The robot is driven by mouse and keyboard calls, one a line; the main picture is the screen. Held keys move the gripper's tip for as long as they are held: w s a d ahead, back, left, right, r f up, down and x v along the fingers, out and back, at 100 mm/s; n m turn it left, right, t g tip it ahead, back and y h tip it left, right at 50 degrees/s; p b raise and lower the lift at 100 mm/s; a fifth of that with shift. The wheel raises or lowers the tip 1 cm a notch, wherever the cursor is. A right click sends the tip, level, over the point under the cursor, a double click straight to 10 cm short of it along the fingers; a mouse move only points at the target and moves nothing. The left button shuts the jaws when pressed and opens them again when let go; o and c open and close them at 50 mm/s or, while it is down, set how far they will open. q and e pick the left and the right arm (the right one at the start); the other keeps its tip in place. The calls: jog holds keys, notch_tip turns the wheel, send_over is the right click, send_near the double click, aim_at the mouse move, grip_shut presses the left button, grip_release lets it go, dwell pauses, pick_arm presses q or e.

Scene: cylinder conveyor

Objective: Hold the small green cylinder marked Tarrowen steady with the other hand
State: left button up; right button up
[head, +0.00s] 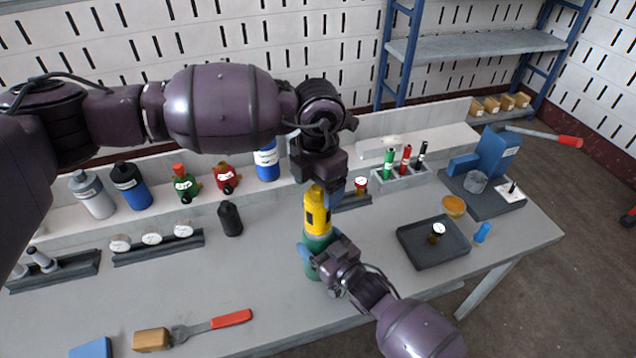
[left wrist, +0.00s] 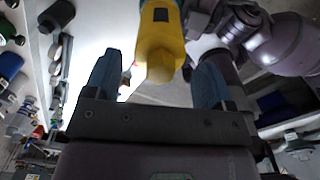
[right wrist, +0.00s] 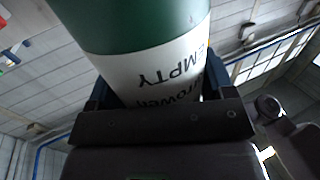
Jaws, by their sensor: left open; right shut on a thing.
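The small green cylinder (head: 318,243) stands upright near the middle of the bench. A yellow cap (head: 317,213) sits on its top. My right gripper (head: 312,262) is shut around the green body, low down. In the right wrist view the green cylinder (right wrist: 130,22) fills the space between the fingers; its white label reads EMPTY and a partly hidden name ending in "rowen", upside down. My left gripper (head: 325,190) is above the cap, pointing down. In the left wrist view its blue fingers are apart, with the yellow cap (left wrist: 160,55) between or just beyond them.
A black cylinder (head: 230,218) stands left of the green one. Several bottles line the back ledge. A dark tray (head: 433,243) holds a small gauge-like part at right. A red-handled brush (head: 212,325) lies at the front left.

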aim_at(317, 217)
pick_arm(q)
jog(key=shift+f, duration=0.15)
dwell(0.3)
jog(key=shift+f, duration=1.1)
jog(key=c, duration=1.1)
jog(key=m, duration=0.4)
jog(key=shift+m, duration=1)
